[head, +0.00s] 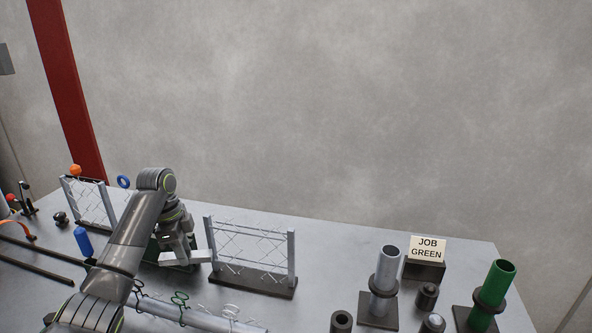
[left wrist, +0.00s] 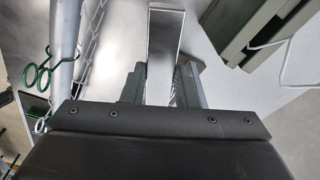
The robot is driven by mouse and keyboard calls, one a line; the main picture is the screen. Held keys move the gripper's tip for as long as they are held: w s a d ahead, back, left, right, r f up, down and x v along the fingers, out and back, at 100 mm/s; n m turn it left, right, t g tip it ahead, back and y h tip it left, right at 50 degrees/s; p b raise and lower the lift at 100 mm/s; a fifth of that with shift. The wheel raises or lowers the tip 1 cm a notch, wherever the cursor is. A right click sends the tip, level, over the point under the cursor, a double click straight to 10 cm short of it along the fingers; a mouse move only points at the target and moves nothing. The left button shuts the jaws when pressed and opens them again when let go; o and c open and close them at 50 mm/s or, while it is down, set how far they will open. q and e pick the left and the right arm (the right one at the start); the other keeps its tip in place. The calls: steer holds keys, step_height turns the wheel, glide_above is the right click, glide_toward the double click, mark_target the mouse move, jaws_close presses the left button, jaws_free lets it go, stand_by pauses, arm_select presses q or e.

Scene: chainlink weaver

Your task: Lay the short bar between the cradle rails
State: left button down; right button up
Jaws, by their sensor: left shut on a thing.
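My left gripper (head: 180,251) is over the table between two mesh panels. In the left wrist view its fingers (left wrist: 162,88) are shut on a pale metal bar (left wrist: 166,45), which I take to be the short bar. In the head view the bar (head: 185,258) sticks out on both sides of the fingers, low near a dark green block (head: 151,252) partly hidden by my arm. A grey-green channelled piece (left wrist: 245,32) lies beside the bar in the left wrist view. I cannot tell for sure which parts are the cradle rails. My right gripper is not in view.
A framed mesh panel (head: 250,254) stands just right of the gripper, another (head: 88,203) to the left. A long pipe with green clips (head: 205,318) lies in front. Two dark bars (head: 38,258) lie at left. Pipe stands (head: 383,285) and a JOB GREEN sign (head: 428,249) are at right.

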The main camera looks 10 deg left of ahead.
arm_select(q)
step_height(320, 180, up, 6)
steer(key=p, duration=0.4)
steer(key=shift+f+p, duration=0.2)
steer(key=shift+p, duration=0.15)
steer(key=shift+r+p, duration=0.45)
step_height(320, 180, down, 7)
steer(key=b, duration=0.7)
steer(key=shift+f+b, duration=0.2)
steer(key=shift+b, duration=0.1)
step_height(320, 180, up, 7)
steer(key=p, duration=0.6)
steer(key=shift+f+p, duration=0.2)
steer(key=shift+p, duration=0.2)
steer(key=shift+r+p, duration=0.4)
step_height(320, 180, down, 8)
steer(key=b, duration=0.7)
steer(key=shift+r+b, duration=0.25)
steer(key=shift+b, duration=0.1)
steer(key=shift+r, duration=0.1)
